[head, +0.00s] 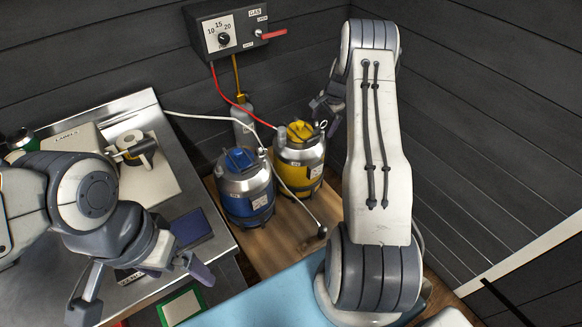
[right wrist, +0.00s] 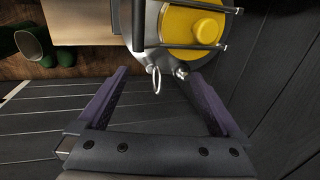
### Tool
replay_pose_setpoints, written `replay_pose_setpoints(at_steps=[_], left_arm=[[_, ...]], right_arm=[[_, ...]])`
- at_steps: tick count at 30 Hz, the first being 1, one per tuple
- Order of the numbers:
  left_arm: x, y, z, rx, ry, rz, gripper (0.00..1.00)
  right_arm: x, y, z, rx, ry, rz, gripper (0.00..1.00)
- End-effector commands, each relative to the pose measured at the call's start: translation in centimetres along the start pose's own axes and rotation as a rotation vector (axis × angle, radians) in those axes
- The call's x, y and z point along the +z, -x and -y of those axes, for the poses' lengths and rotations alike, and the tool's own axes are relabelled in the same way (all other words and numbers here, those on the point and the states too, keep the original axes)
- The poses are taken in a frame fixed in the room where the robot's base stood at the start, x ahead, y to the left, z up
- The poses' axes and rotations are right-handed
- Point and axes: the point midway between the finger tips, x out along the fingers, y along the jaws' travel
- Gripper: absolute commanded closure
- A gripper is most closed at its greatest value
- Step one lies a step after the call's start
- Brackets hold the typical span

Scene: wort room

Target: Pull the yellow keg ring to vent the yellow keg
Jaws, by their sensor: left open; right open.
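The yellow keg (head: 300,157) stands on a wooden surface in the head view, right of a blue keg. Its yellow top shows in the right wrist view (right wrist: 193,26). The metal keg ring (right wrist: 156,80) hangs at the keg's near side in the right wrist view, between the open fingers and a little beyond their tips. It appears small beside the keg top in the head view (head: 323,124). My right gripper (right wrist: 160,84) is open and empty; it is partly hidden behind my arm in the head view. My left gripper (head: 138,282) is open and empty over the metal table.
The blue keg (head: 244,184) stands close beside the yellow one. A hose (head: 291,192) hangs across the kegs. A gas box (head: 232,30) with a dial and red lever is on the wall. The metal table (head: 205,236) holds a tape roll (head: 134,148).

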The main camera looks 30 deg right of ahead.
Motion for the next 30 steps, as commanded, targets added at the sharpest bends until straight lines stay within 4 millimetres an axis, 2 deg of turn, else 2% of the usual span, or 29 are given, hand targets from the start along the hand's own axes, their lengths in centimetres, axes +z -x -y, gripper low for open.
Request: replay_pose_setpoints(at_steps=[19,30], left_arm=[[-0.2,4.0,-0.3,0.0,0.0,0.0,0.0],[-0.2,4.2,-0.3,0.0,0.0,0.0,0.0]], right_arm=[[0.0,5.2,1.3,0.0,0.001,-0.001,0.0],[0.0,5.5,1.4,0.0,0.0,0.0,0.0]])
